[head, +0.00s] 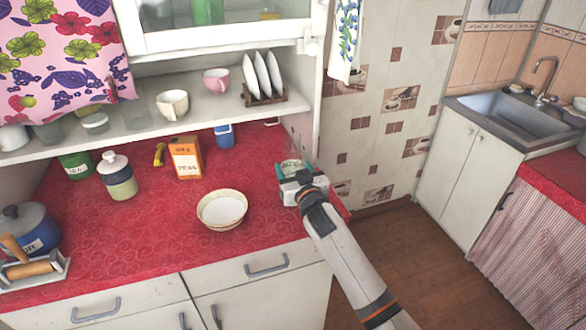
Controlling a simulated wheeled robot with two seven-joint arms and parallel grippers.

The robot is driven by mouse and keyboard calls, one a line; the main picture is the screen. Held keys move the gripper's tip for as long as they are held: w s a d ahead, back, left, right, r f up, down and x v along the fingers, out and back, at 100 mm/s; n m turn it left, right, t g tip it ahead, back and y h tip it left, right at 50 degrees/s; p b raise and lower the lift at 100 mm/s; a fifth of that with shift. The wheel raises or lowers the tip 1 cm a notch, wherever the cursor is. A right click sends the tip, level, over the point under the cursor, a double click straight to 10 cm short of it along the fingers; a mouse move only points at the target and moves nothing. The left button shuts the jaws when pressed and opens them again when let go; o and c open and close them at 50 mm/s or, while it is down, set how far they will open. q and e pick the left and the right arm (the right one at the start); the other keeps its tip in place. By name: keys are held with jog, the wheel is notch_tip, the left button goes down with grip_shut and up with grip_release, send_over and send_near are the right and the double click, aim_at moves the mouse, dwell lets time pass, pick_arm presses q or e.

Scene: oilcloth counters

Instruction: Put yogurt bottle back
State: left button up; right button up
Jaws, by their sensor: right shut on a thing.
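My right gripper (293,178) is at the right end of the red counter, its arm coming in from the lower right. It is shut on a pale thing with greenish marks (291,166), which I take to be the yogurt bottle. The gripper hides much of it, so its full shape and whether it touches the counter cannot be told. Teal edges show beside it. My left gripper is not in view.
On the red counter (130,240) stand a cream bowl (222,210), an orange carton (186,158), a lidded jar (118,178) and a blue pot (28,232). A shelf (205,108) with cups and plates overhangs the back. The front middle is clear.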

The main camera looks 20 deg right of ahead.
jog(key=o, duration=1)
jog(key=shift+f, duration=0.15)
jog(key=o, duration=0.4)
jog(key=shift+o, duration=0.2)
jog(key=s+b, duration=0.1)
jog(key=s, duration=1.1)
jog(key=shift+d+r+b, duration=0.2)
jog(key=shift+b, duration=0.1)
